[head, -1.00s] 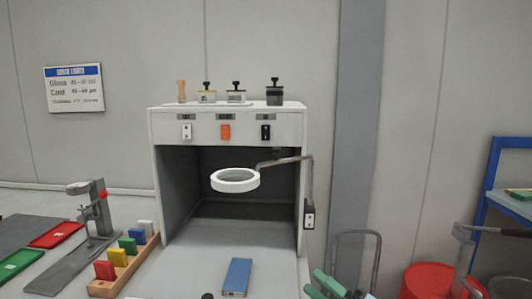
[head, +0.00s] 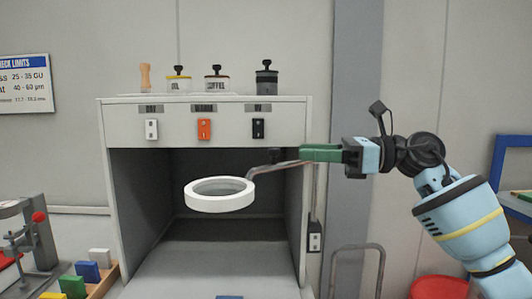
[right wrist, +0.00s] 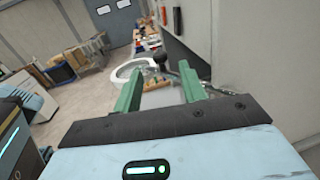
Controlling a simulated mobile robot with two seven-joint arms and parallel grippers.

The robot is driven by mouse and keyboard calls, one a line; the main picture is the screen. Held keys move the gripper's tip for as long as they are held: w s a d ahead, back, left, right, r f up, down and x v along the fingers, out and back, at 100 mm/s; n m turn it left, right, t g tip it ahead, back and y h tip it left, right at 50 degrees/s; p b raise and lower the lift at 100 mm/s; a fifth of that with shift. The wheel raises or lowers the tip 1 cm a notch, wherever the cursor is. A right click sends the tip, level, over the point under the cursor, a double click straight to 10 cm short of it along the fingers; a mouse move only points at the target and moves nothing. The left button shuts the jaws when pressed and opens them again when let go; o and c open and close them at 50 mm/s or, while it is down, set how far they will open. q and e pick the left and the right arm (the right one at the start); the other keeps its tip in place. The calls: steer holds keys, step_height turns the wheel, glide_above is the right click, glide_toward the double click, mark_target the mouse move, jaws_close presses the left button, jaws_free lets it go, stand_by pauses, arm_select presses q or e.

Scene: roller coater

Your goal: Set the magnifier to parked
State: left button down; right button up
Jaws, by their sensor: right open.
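The magnifier (head: 219,203) is a white ring lens on a bent metal arm (head: 270,168). The ring hangs in front of the open mouth of the grey booth (head: 207,107). Its arm runs to an upright rod at the booth's right edge. My right gripper (head: 303,153) has green fingers and is at the bend of the magnifier arm, overlapping it in the head view; I cannot tell if they touch. In the right wrist view the fingers (right wrist: 160,92) are apart, with the magnifier ring (right wrist: 128,70) beyond them. My left gripper is not in view.
Three switches, white (head: 152,129), orange (head: 204,129) and black (head: 258,128), sit on the booth's front panel. Jars and a wooden piece stand on its top. A black-and-white switch (head: 315,236) is on its right side. A grey stand (head: 35,235) is at left.

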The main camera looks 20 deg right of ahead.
mark_target(274, 150)
steer(key=shift+d+r, duration=0.1)
steer(key=shift+r, duration=0.05)
steer(key=shift+p+x, duration=0.6)
steer(key=shift+x, duration=3.3)
jaws_close()
